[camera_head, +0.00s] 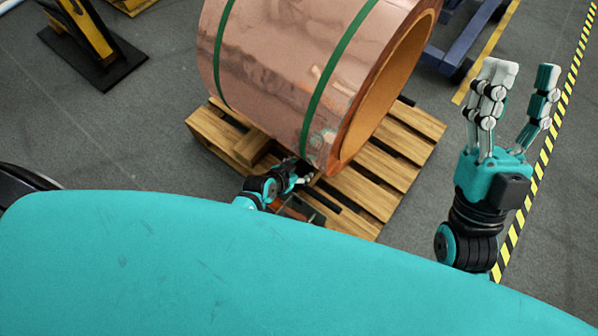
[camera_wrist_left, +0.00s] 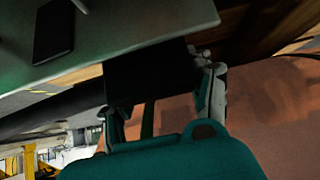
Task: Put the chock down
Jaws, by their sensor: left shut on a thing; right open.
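The copper foil coil (camera_head: 285,65), bound with green straps, lies on its side on a wooden pallet (camera_head: 385,185). My left gripper (camera_head: 300,178) is low at the coil's near side, above the pallet. In the left wrist view its fingers (camera_wrist_left: 165,95) are shut on a dark block, the chock (camera_wrist_left: 148,72), with the coil's copper surface (camera_wrist_left: 275,110) close by. My right gripper (camera_head: 518,100) is open and empty, raised right of the pallet.
A wooden block (camera_head: 251,147) sits on the pallet's left part beside the coil. A yellow and black stand (camera_head: 88,40) is at the upper left and a blue frame (camera_head: 465,45) behind the coil. Striped floor tape (camera_head: 545,145) runs at the right. Grey floor left of the pallet is clear.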

